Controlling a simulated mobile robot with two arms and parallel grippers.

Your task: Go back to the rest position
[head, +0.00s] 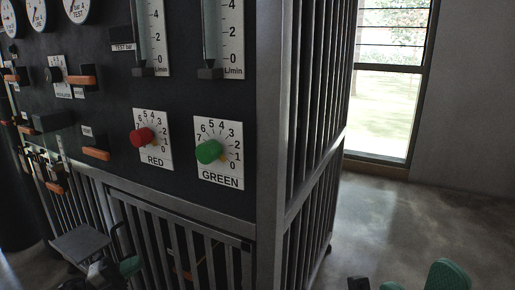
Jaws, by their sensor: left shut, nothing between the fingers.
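My left gripper (84,244) is low at the left, in front of the barred lower part of the dark panel (105,178). It is shut and I see nothing held in it. It is apart from the red knob (141,137) and the green knob (208,151), which stand higher on the panel. My right gripper does not show; only green and black parts, which look like my own, cut into the bottom right edge.
The panel also carries gauges (80,8), flow meters (151,40) and orange-handled levers (96,153). Its slatted side (318,90) runs back to the right. A tall window (388,80) stands behind. The floor (400,225) at the right looks clear.

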